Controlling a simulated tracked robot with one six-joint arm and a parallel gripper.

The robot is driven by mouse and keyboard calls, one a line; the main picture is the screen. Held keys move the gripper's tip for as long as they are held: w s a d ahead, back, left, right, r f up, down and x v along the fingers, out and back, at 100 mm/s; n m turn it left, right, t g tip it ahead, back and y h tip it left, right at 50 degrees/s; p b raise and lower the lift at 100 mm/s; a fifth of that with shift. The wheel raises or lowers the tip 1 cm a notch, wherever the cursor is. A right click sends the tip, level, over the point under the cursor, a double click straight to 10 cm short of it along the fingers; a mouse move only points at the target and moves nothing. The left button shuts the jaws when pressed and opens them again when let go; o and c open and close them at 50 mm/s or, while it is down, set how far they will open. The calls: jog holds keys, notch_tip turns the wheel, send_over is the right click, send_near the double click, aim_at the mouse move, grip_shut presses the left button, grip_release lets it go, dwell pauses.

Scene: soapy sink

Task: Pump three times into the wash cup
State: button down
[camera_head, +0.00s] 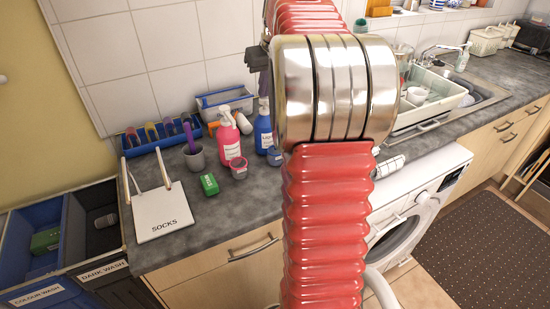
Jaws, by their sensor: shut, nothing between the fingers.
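A pink pump bottle (229,140) with a white label stands upright on the grey worktop. A blue pump bottle (263,130) stands to its right, its right side close to my arm. A small pinkish cup (239,170) stands in front of the pink bottle. A small blue cup (274,157) stands in front of the blue bottle, partly hidden by my arm. The labels are too small to read, so I cannot tell which is the wash cup. My gripper (262,88) shows as a dark part above the blue bottle's pump head, shut and empty, mostly hidden by my arm.
A blue tray (162,139) and a blue-white box (222,100) stand by the wall. Dish rack (455,95) and sink are right.

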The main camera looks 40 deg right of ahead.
jog(key=shift+f, duration=0.8)
jog(key=shift+r, duration=1.25)
jog(key=shift+f, duration=1.15)
dwell(0.3)
jog(key=shift+r, duration=1.15)
